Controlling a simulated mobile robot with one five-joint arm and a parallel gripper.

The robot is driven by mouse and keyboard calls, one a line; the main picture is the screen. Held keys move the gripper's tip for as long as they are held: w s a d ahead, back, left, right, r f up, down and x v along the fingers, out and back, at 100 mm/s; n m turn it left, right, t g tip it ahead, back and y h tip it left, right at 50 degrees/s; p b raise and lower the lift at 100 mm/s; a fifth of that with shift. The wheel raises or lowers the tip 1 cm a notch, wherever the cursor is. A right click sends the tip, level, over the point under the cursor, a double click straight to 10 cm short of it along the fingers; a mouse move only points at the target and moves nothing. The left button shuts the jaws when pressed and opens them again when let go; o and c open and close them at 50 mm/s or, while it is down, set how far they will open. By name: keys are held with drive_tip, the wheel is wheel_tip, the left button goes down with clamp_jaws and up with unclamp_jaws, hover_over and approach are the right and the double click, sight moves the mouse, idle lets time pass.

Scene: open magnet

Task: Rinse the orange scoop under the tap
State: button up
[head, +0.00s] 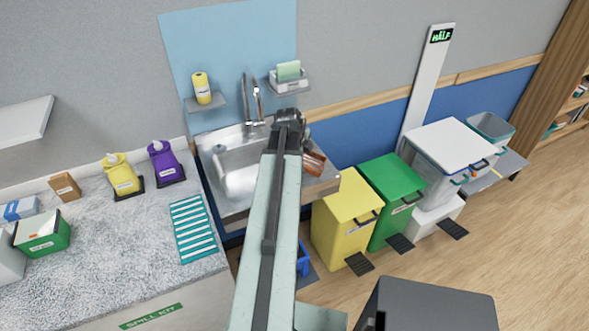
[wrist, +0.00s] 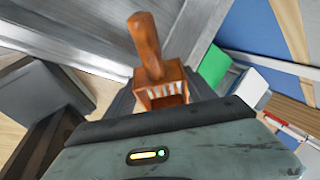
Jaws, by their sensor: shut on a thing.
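The orange scoop shows in the wrist view (wrist: 150,50), its handle and slotted end between the dark jaws of my gripper (wrist: 158,90). My gripper is shut on it. In the head view the orange scoop (head: 314,164) shows just right of my arm, over the right part of the steel sink (head: 213,148); whether it touches the sink is unclear. The tap (head: 247,104) stands behind the basin, left of my arm's far end. My arm hides part of the sink and most of the gripper in the head view. No water stream is clearly visible.
A yellow bin (head: 343,215) and a green bin (head: 391,190) stand right of the sink. A teal striped mat (head: 193,228) lies on the speckled counter (head: 120,265) at left. A wall shelf with a white box (head: 289,82) is right of the tap.

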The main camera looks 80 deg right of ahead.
drive_tip(key=w+a+m, duration=0.2)
drive_tip(key=a, duration=0.5)
drive_tip(key=w+d+f+b, duration=0.2)
drive_tip(key=w+d, duration=0.7)
drive_tip(key=d, duration=0.1)
drive_tip(key=shift+d+g, duration=0.35)
drive_tip(key=shift+g, duration=0.05)
drive_tip(key=shift+a, duration=0.1)
drive_tip(key=s+a, duration=0.5)
drive_tip(key=shift+a, duration=0.4)
idle(0.4)
idle(1.1)
